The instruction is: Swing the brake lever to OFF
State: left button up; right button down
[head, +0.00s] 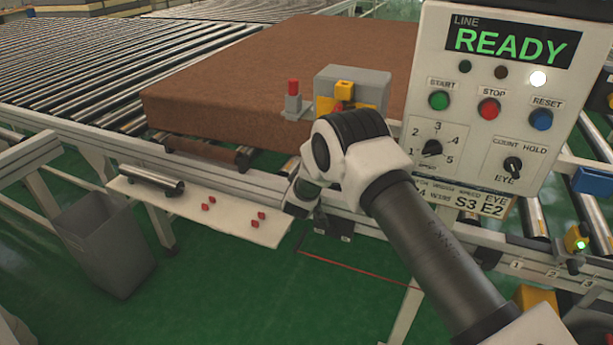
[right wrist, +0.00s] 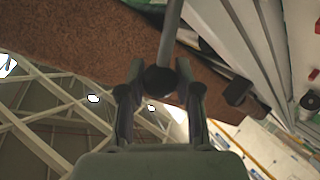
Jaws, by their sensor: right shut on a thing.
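The brake lever is a grey rod (right wrist: 171,35) with a dark round knob (right wrist: 160,80) at its end in the right wrist view. My right gripper (right wrist: 160,70) has a finger on each side of the knob and is shut on it. In the head view my right gripper (head: 299,199) is low at the front rail of the conveyor, beyond my arm. The lever cannot be made out there, and its OFF marking cannot be read. My left gripper is not in view.
A brown mattress (head: 260,85) lies on the rollers behind my right arm. A control panel (head: 470,140) reading READY stands at the right. A white shelf (head: 235,222) holds several small red pieces and a metal roller (head: 150,178). A grey bin (head: 105,240) stands on the green floor.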

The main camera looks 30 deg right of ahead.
jog(key=c, duration=1)
grip_release()
jog(key=shift+o, duration=1.1)
jog(key=shift+w+a+f, duration=0.1)
jog(key=shift+w+a, duration=0.05)
jog(key=shift+w, duration=0.05)
jog(key=v, duration=1.2)
